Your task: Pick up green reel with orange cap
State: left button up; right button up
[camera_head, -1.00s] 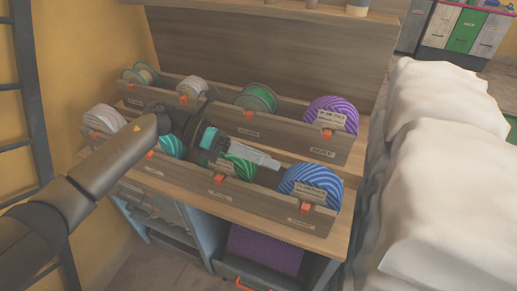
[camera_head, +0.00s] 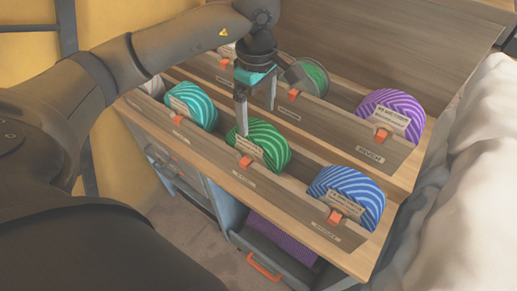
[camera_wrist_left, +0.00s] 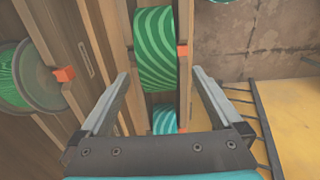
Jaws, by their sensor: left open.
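A green striped reel (camera_head: 266,148) with a paper label stands in the front rack, with an orange clip (camera_head: 245,162) on the rack wall before it. My left gripper (camera_head: 255,112) points down at this reel, open, one finger close to its near left side. Contact cannot be told. In the wrist view the green reel (camera_wrist_left: 155,45) shows ahead between the two open fingers (camera_wrist_left: 161,73), with an orange clip (camera_wrist_left: 182,50) at its right edge. A second green reel (camera_head: 312,76), with wide flanges, sits in the back rack, and it also shows in the wrist view (camera_wrist_left: 22,85). My right gripper is not in view.
A teal reel (camera_head: 192,106) and a blue reel (camera_head: 346,194) stand in the front rack on either side. A purple reel (camera_head: 392,112) is in the back rack. White cloth (camera_head: 465,170) lies to the right. A purple item (camera_head: 282,238) sits in the drawer below.

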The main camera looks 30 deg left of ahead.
aim_at(258, 128)
pick_arm(q)
jog(key=f, duration=0.7)
jog(key=shift+w+a+f, duration=0.1)
jog(key=shift+w+f, duration=0.15)
jog(key=shift+f, duration=0.15)
jog(key=shift+r, duration=0.1)
grip_shut()
dwell(0.4)
